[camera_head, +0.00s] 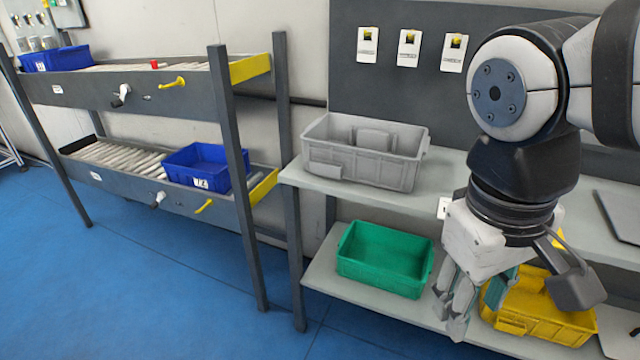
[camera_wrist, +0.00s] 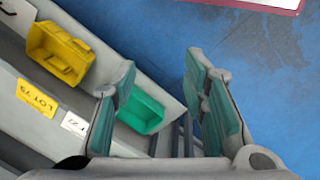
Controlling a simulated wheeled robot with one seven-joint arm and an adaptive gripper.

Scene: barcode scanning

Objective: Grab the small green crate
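The small green crate (camera_head: 384,259) stands upright and looks empty on the lower shelf, left of the yellow crate. In the wrist view the green crate (camera_wrist: 141,111) shows beyond my left-hand finger, which hides part of it. My gripper (camera_head: 478,312) is to the right of the green crate in the head view, in front of the shelf and apart from the crate. In the wrist view my gripper (camera_wrist: 165,95) has its fingers spread wide with nothing between them; blue floor and shelf parts show through the gap.
A yellow crate (camera_head: 541,306) stands right of the green one, partly behind my gripper. A grey crate (camera_head: 366,151) sits on the shelf above. A dark post (camera_head: 292,250) stands left of the green crate. A roller rack with blue bins (camera_head: 205,167) is at left. Blue floor (camera_head: 120,280) is clear.

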